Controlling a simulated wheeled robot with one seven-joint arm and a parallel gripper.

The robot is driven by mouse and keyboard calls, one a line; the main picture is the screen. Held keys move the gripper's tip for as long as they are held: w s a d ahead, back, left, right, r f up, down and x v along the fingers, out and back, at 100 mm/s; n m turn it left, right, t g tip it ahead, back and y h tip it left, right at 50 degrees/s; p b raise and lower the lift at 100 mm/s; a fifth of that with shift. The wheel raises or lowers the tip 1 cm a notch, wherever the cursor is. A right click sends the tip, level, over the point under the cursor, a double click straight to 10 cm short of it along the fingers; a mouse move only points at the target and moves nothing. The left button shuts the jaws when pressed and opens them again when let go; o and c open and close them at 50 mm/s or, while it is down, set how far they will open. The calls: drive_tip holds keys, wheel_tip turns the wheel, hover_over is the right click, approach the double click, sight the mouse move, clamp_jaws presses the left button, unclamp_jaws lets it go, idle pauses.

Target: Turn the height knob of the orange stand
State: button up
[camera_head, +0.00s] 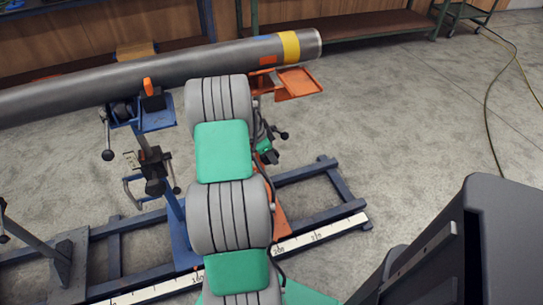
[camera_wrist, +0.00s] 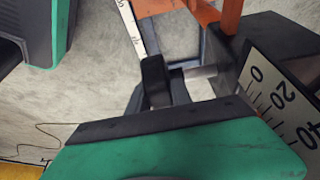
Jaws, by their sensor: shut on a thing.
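The orange stand shows its tray (camera_head: 298,84) to the right of my arm in the head view, and its lower leg (camera_head: 279,212) beside my arm. My gripper (camera_head: 269,154) is at the stand's column, mostly hidden behind my arm. In the wrist view an orange part (camera_wrist: 232,14) of the stand is at the top, beside a dark block. My gripper is shut on the height knob there; knob and finger are hard to tell apart.
A steel pipe (camera_head: 160,70) with a yellow band lies across the stands. A blue stand (camera_head: 155,115) with black handles is to the left. A blue floor frame (camera_head: 325,172) carries a white ruler (camera_head: 310,237). In the wrist view a numbered scale (camera_wrist: 282,103) is close on the right.

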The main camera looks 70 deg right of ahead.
clamp_jaws()
drive_tip(key=shift+s+f+t+y, duration=0.1)
drive_tip(key=shift+t+y, duration=0.3)
drive_tip(key=o, duration=0.6)
unclamp_jaws()
drive_tip(key=v, duration=0.8)
drive_tip(key=shift+d+p, duration=0.15)
drive_tip(key=shift+p, duration=0.15)
